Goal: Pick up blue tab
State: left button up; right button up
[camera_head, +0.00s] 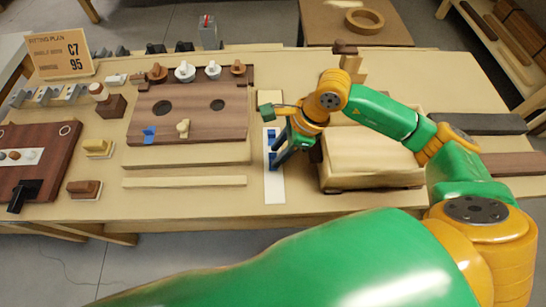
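A white strip (274,190) lies on the bench and carries blue tabs. One blue tab (271,134) shows on its upper part, and more blue shows lower down beside my fingers. Another blue tab (149,134) stands at the left on the brown board, next to a cream knob-like piece (183,128). My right gripper (279,160) points down and left over the strip, its dark fingers close to the lower blue. The fingers overlap the blue, so the gap between them and any contact are unclear. My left gripper is not in view.
The brown board (210,127) has two round holes, with several knobs (184,71) behind it. A pale wooden box (370,158) stands right of my gripper. A pale wooden bar (185,182) lies in front of the board.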

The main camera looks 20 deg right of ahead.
jog(key=shift+x, duration=0.95)
grip_shut()
